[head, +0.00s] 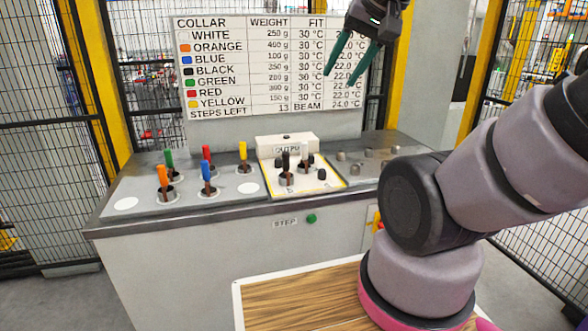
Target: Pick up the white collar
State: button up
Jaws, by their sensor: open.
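The white collar (304,156) has an upright white handle and stands on the white, yellow-edged plate (331,181) in the middle of the bench. The collar with a black handle (285,162) stands just left of it on the same plate. My gripper (340,79) is high above the bench, in front of the sign and up and right of the white collar. Its two green fingers are apart, point down and hold nothing. The white collar's base is small and partly hard to make out.
Orange (162,178), green, red, blue and yellow (243,152) handled collars stand on the bench's left part. A box labelled OUTPUT (287,147) is behind the plate. The sign (270,65) reads 13 steps left, beam 24.0 °C. A green STEP button (311,218) is on the front.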

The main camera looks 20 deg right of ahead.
aim_at(304, 157)
jog(key=i+j, duration=0.25)
jog(key=i, duration=0.2)
jog(key=i+j, duration=0.25)
jog(key=i, duration=0.15)
jog(key=l+z, duration=0.05)
